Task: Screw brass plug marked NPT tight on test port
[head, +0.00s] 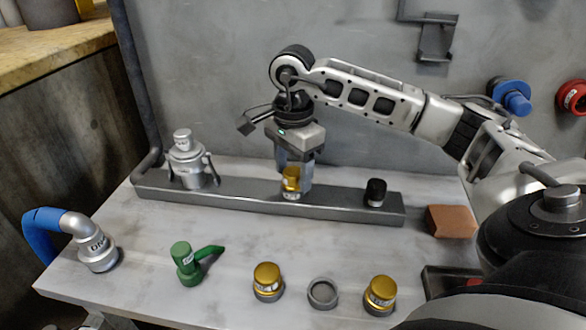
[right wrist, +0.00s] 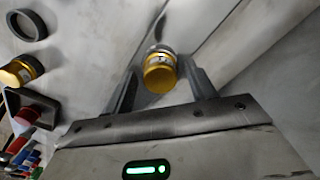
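A brass plug (head: 291,180) stands upright at the middle of the dark grey bar (head: 240,199), where the test port appears to be. My right gripper (head: 292,183) points down over it. In the right wrist view, the plug (right wrist: 160,72) lies between the fingertips of the right gripper (right wrist: 161,72), with a gap on each side. That gripper is open. I cannot read the plug's mark, and its seat is partly hidden. Two similar brass plugs, one (head: 267,282) and another (head: 380,295), stand at the table's front. My left gripper is not in view.
On the bar are a silver fitting (head: 187,162) at left and a black cap (head: 375,192) at right. In front are a blue-sleeved elbow (head: 97,252), a green handled valve (head: 186,265) and a grey ring (head: 323,293). A brown block (head: 451,222) lies at right. A wall stands behind.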

